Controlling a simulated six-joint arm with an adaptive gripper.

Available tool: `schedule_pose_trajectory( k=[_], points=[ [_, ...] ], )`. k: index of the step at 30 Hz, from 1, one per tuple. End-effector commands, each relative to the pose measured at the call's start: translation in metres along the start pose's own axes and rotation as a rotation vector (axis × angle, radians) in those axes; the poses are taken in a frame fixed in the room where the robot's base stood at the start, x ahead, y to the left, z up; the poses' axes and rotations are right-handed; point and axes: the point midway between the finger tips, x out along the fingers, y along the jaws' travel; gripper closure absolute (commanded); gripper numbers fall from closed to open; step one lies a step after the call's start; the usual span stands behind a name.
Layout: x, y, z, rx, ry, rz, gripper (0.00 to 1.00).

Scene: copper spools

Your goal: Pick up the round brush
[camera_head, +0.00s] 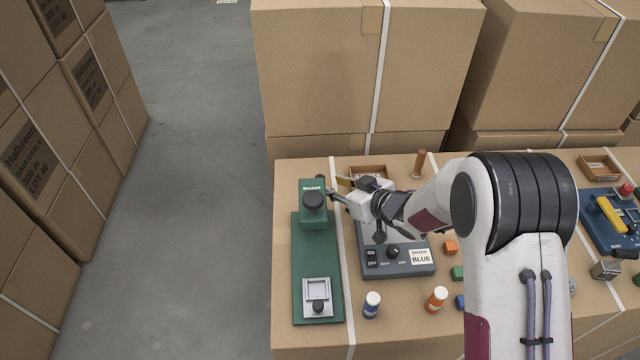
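My gripper (346,196) is over the back of the carton-topped work surface, beside the top of the green press-like stand (305,252). Its fingers are small and partly hidden by its own body, so I cannot tell whether they are open or shut, or hold anything. I cannot make out a round brush for certain. A wooden tray (368,168) lies just behind the gripper, and its contents are mostly covered. A brown upright cylinder (421,162) stands to the right of the tray.
A grey control box (400,271) with a BLUE label lies under my wrist. A blue-labelled bottle (371,305), an orange-labelled bottle (437,300) and small coloured blocks stand in front. A blue device (603,222) is at right. Tall cartons (330,60) rise behind.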

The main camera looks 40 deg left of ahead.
Motion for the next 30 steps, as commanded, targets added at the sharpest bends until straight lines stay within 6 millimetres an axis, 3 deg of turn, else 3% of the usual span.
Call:
schedule_pose_trajectory(
  k=[18, 30],
  points=[
    [0.045, 0.000, -0.002, -0.001, -0.001, -0.001, 0.73],
    [0.052, 0.001, -0.003, 0.000, -0.001, 0.000, 0.73]
  ],
)
